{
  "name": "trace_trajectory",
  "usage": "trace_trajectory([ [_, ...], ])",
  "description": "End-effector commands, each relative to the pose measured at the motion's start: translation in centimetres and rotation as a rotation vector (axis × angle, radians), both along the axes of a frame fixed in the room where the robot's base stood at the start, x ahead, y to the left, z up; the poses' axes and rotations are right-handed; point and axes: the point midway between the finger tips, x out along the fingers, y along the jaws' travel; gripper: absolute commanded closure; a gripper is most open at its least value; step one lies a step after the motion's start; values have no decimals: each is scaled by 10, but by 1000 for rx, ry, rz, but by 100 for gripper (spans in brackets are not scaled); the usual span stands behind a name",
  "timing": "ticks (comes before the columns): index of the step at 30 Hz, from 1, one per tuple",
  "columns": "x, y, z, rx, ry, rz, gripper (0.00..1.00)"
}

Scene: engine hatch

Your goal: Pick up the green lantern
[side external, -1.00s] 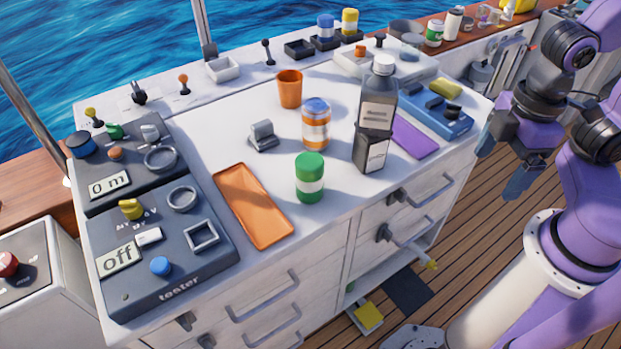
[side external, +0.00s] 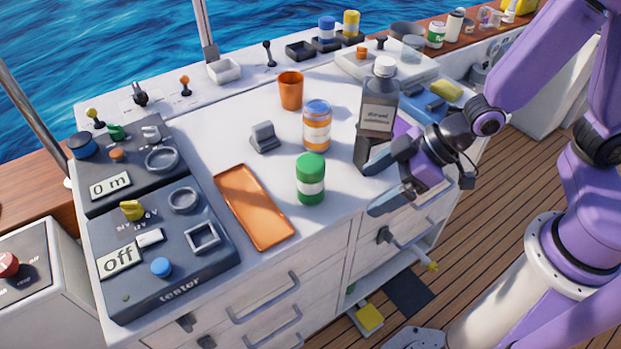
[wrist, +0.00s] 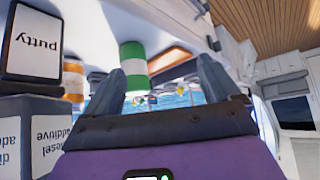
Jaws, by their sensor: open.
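The green lantern (side external: 310,179) is a small green cylinder with a white band, standing upright near the front edge of the white counter (side external: 225,130). In the wrist view the green lantern (wrist: 133,62) shows ahead, beyond the gap between my fingers. My gripper (side external: 378,184) is open and empty, to the right of the lantern and apart from it, by the counter's front edge. In the wrist view my gripper's two fingers (wrist: 162,88) stand apart with nothing between them.
A dark diesel additive bottle (side external: 377,115) stands close behind my gripper. An orange-and-white jar (side external: 316,126) stands behind the lantern. An orange tray (side external: 252,205) lies to its left. An orange cup (side external: 291,91) and a grey clip-like piece (side external: 264,138) stand farther back.

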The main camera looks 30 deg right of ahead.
Motion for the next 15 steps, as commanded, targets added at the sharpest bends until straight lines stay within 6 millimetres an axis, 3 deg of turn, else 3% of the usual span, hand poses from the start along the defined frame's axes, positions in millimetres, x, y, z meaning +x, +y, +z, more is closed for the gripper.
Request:
trace_trajectory([
  [7,39,15,-17,180,-151,-69,11],
  [15,67,13,-23,352,-319,-128,11],
])
